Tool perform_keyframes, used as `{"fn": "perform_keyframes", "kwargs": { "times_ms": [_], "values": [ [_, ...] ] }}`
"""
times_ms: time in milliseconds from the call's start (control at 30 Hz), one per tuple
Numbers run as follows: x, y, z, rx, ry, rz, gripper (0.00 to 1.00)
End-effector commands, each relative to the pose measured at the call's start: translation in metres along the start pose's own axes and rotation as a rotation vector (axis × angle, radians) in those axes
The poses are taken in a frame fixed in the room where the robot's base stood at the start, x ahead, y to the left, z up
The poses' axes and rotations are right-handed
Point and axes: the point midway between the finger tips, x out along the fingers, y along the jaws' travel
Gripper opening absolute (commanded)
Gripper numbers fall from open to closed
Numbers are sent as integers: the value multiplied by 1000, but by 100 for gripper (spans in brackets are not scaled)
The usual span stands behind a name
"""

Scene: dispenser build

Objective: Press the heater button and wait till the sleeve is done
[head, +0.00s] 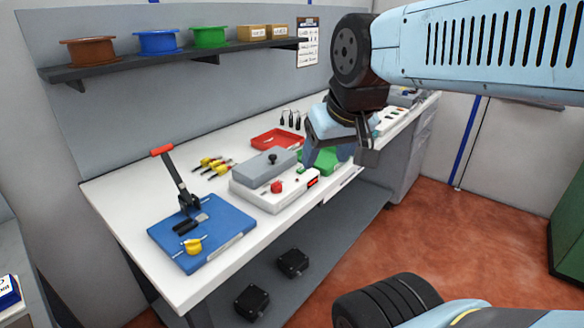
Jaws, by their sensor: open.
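The heater (265,200) appears to be the white box with a grey lid (268,165) and a black knob, in the middle of the workbench. On its front are a red button (277,187), a small green spot (300,171) and a lit red display (313,182). I cannot tell which control is the heater button. My gripper (336,160) is open, with its fingers pointing down just right of and above the heater's right end. I cannot tell whether a finger touches the box. No sleeve can be made out.
A lever press on a blue base (228,235) stands left of the heater. Yellow-handled tools (213,164) and a red tray (278,138) lie behind. A green item (320,160) sits partly behind my gripper. A shelf (180,62) holds coloured spools.

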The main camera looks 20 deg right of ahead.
Motion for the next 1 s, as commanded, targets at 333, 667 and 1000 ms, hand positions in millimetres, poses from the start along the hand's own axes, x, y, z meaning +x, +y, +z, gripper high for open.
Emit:
{"fn": "perform_keyframes", "kwargs": {
  "times_ms": [333,667,1000],
  "values": [
    [0,0,0,0,0,0,38],
    [0,0,0,0,0,0,7],
    [0,0,0,0,0,0,0]
  ]
}}
